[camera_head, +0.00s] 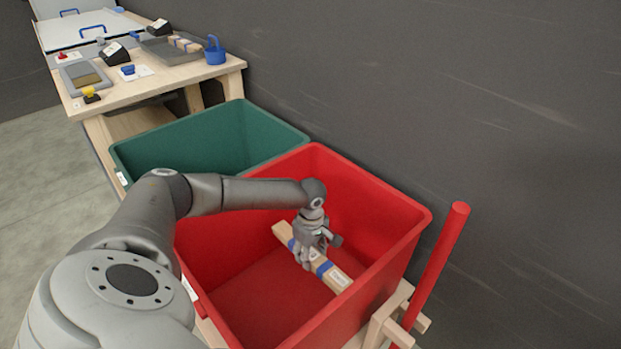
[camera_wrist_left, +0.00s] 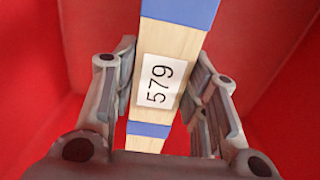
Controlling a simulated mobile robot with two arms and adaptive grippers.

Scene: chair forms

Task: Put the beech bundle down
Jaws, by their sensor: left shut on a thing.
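The beech bundle (camera_head: 338,278) is a pale wooden bar with blue bands and a white label. It is inside the red bin (camera_head: 420,222), slanting from upper left to lower right in the head view. In the left wrist view the bundle (camera_wrist_left: 181,45) runs between the fingers, with the label reading 579. My left gripper (camera_head: 309,258) reaches down into the red bin and is shut on the bundle near its middle. Its fingers (camera_wrist_left: 160,95) flank the bar in the wrist view. I cannot tell whether the bundle touches the bin floor. My right gripper is not in view.
A green bin (camera_head: 180,150) stands behind the red bin. A red post (camera_head: 440,262) stands at right. A dark wall runs along the right side.

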